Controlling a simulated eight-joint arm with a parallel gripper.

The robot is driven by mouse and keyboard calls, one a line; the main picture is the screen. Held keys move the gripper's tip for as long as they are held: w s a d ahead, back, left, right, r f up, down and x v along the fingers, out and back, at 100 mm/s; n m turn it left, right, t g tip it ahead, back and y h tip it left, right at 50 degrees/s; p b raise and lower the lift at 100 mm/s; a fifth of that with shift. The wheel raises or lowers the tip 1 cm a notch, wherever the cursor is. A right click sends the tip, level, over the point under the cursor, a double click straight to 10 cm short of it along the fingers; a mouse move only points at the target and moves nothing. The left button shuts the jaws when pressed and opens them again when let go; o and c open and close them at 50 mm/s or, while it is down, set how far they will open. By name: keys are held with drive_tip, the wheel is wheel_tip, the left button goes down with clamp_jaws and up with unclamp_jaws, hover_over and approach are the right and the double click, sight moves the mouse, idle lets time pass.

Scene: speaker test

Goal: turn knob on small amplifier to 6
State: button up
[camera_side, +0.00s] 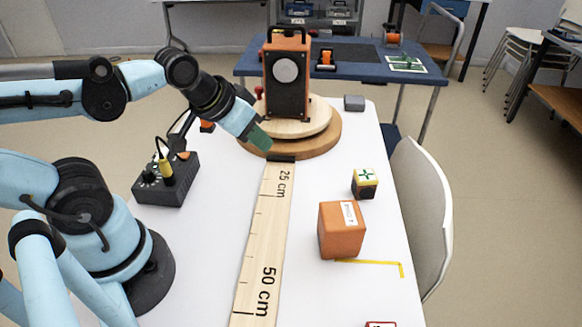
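The small amplifier (170,190) is a dark grey box on the left of the white table, beside my arm. Its top carries a small dark knob (150,178) with light marks around it, too small to read. A yellow plug (166,168) with a black cable stands in the top, and an orange part shows at its back corner. My gripper (262,142) is right of the amplifier and apart from it, in front of the turntable edge in this view. Its green tip points down and right. I cannot tell whether the fingers are open.
An orange speaker (287,90) stands on a round wooden turntable (325,140). A ruler board (262,240) runs along the table. An orange box (341,232), a small box with a green cross (365,183) and a grey block (354,103) are on the right.

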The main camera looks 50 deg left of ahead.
drive_tip(key=o, duration=0.4)
drive_tip(key=s+a+n+g+y, duration=0.1)
drive_tip(key=s+a+n, duration=0.1)
drive_tip(key=a+n, duration=0.4)
drive_tip(key=shift+s+r+n+g, duration=0.2)
drive_tip(key=shift+n+g, duration=0.2)
drive_tip(key=shift+n, duration=0.8)
drive_tip(key=n+g+h, duration=0.1)
drive_tip(key=n+g, duration=0.4)
drive_tip(key=n, duration=2.3)
approach(146, 171)
drive_tip(key=shift+n, duration=0.3)
drive_tip(key=shift+f, duration=4.4)
drive_tip(key=shift+c, duration=0.5)
clamp_jaws()
